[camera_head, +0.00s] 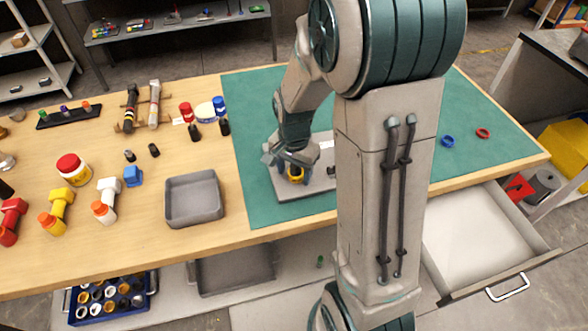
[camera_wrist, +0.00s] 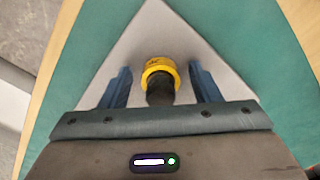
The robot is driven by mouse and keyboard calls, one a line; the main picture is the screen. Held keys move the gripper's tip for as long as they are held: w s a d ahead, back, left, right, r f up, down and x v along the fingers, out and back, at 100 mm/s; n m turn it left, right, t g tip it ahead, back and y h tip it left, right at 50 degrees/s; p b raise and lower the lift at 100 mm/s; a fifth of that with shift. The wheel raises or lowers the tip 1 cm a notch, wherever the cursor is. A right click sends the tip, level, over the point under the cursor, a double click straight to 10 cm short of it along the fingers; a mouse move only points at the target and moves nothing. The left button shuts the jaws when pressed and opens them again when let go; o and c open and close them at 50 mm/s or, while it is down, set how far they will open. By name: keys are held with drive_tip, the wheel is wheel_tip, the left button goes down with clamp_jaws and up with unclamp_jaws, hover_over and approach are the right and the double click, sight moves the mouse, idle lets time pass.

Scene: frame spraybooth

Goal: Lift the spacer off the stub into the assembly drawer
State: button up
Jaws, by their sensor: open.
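A yellow ring-shaped spacer (camera_wrist: 160,68) sits around a dark stub (camera_wrist: 160,92) on a grey plate in the wrist view. The spacer also shows in the head view (camera_head: 296,176), partly hidden by my gripper. My gripper (camera_wrist: 161,84) is open, with one blue finger on each side of the spacer and a gap visible on both sides. In the head view my gripper (camera_head: 291,168) is low over the grey plate (camera_head: 283,189). A pulled-out drawer (camera_head: 480,235) with a pale, empty-looking floor is at the right, below the table edge; my arm hides part of it.
A blue ring (camera_head: 447,141) and a red ring (camera_head: 483,133) lie on the green mat (camera_head: 260,110) at the right. An empty grey tray (camera_head: 193,199) is left of the mat. Bottles and small tools crowd the table's left side. My arm covers the middle of the head view.

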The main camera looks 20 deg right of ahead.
drive_tip(key=c, duration=1.1)
drive_tip(key=shift+o, duration=0.2)
drive_tip(key=shift+r, duration=0.1)
drive_tip(key=shift+r, duration=0.1)
drive_tip(key=shift+r+p, duration=2.45)
drive_tip(key=shift+r, duration=0.65)
